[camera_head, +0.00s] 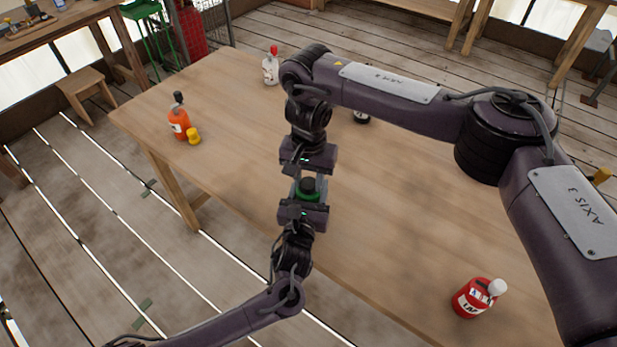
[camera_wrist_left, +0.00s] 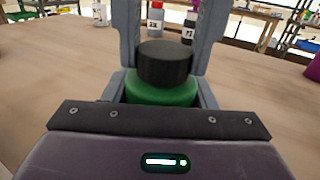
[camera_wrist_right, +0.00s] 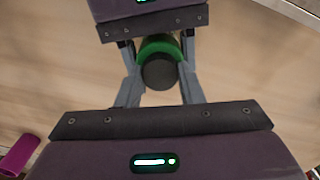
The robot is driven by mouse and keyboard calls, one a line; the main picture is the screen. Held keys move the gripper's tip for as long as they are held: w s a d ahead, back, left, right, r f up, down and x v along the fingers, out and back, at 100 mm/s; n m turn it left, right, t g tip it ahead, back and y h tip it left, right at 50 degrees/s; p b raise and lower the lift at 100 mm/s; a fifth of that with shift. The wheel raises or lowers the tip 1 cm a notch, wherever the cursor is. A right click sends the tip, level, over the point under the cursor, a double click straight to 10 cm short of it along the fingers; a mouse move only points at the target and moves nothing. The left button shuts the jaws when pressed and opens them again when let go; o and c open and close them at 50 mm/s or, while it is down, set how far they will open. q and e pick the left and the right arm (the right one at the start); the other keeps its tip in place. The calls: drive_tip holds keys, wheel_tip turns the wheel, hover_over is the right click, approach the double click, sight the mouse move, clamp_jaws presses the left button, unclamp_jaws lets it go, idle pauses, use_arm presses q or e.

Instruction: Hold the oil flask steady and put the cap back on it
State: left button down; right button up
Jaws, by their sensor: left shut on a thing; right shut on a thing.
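The green oil flask (camera_head: 307,196) is above the wooden table, between my two grippers. My left gripper (camera_head: 304,203) is shut on the flask's green body, also seen in the left wrist view (camera_wrist_left: 163,94). The black cap (camera_wrist_left: 165,62) sits directly above the green body, in line with it, and also shows in the right wrist view (camera_wrist_right: 159,73). My right gripper (camera_head: 308,178) comes from the far side, its fingers on either side of the cap, shut on it. I cannot tell whether the cap is fully seated. The flask's lower part is hidden.
On the table (camera_head: 240,170) stand an orange bottle (camera_head: 179,122) beside a yellow object (camera_head: 193,136), a white bottle with red top (camera_head: 270,70), a dark bottle (camera_head: 361,117) partly behind my right arm, and a red bottle (camera_head: 472,299). The table's front left is clear.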

drive_tip(key=o, duration=1)
drive_tip(key=shift+c, duration=0.2)
drive_tip(key=shift+r, duration=0.1)
drive_tip(key=shift+r, duration=2.2)
drive_tip(key=shift+c, duration=0.5)
